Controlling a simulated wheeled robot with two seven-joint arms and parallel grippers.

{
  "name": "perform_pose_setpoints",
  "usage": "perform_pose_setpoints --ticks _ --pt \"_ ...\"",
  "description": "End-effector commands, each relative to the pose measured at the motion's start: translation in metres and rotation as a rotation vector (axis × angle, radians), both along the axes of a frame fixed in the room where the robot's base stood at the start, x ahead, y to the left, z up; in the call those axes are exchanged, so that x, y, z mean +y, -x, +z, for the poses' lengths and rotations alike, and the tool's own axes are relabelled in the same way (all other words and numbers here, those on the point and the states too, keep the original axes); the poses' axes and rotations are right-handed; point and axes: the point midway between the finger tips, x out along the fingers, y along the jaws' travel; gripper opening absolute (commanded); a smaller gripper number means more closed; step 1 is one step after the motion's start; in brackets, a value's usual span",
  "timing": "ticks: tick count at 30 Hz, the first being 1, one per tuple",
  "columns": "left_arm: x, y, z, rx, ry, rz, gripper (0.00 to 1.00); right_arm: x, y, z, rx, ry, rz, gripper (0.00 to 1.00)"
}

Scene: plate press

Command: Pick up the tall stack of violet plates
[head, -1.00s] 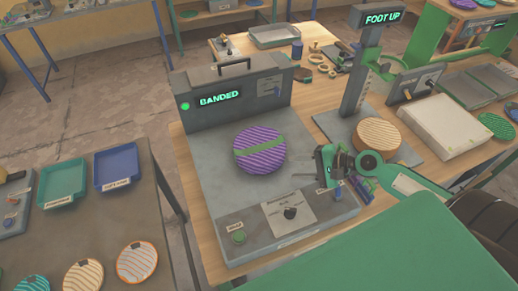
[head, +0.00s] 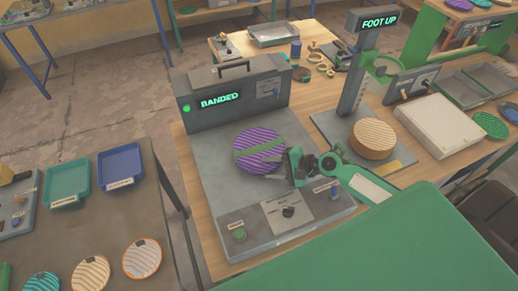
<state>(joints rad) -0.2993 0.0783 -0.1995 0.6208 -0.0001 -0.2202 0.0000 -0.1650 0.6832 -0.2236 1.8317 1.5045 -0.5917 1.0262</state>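The violet plate stack (head: 258,140) sits on the grey bed of the banding machine (head: 205,185), with a green band across its top. How many plates it holds is hard to tell from above. My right gripper (head: 267,169) comes in from the right at the stack's lower right edge. Its fingers look apart and point left toward the stack. Whether they touch it is unclear. My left gripper is not in view.
The machine's back housing (head: 190,116) reads BANDED, and a front panel (head: 288,212) has a knob. A tan plate stack (head: 373,133) stands under the FOOT UP press (head: 352,95). A white box (head: 440,125) is to the right. A side table (head: 85,225) holds trays and plates.

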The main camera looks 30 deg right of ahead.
Motion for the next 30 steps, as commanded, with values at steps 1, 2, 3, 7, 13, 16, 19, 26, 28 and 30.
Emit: perform_pose_setpoints --ticks 1,2,3,7,13,16,19,26,28,30 --pt "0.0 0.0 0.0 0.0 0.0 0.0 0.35 0.0 0.0 0.0 0.0 0.0 0.0 0.4" --pt "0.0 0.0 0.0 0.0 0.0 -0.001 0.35 0.0 0.0 -0.001 0.0 0.0 0.0 0.4" --pt "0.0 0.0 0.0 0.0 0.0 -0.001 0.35 0.0 0.0 -0.001 0.0 0.0 0.0 0.4" --pt "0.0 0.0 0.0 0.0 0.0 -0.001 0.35 0.0 0.0 -0.001 0.0 0.0 0.0 0.32" --pt "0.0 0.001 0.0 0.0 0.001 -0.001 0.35 0.0 0.0 0.0 0.0 0.0 0.0 0.09" --pt "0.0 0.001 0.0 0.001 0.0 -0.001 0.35 0.0 0.0 -0.001 0.001 0.0 0.0 0.08" --pt "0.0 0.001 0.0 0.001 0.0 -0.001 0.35 0.0 0.0 0.0 0.001 -0.001 0.001 0.08" --pt "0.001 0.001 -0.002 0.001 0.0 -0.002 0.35 0.0 0.0 0.016 0.0 0.001 0.003 0.0" --pt "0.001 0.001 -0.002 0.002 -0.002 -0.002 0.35 0.0 0.001 0.028 -0.002 0.002 0.004 0.0" --pt "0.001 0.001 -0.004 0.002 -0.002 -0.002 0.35 0.0 0.0 0.043 -0.004 0.002 0.004 0.0"
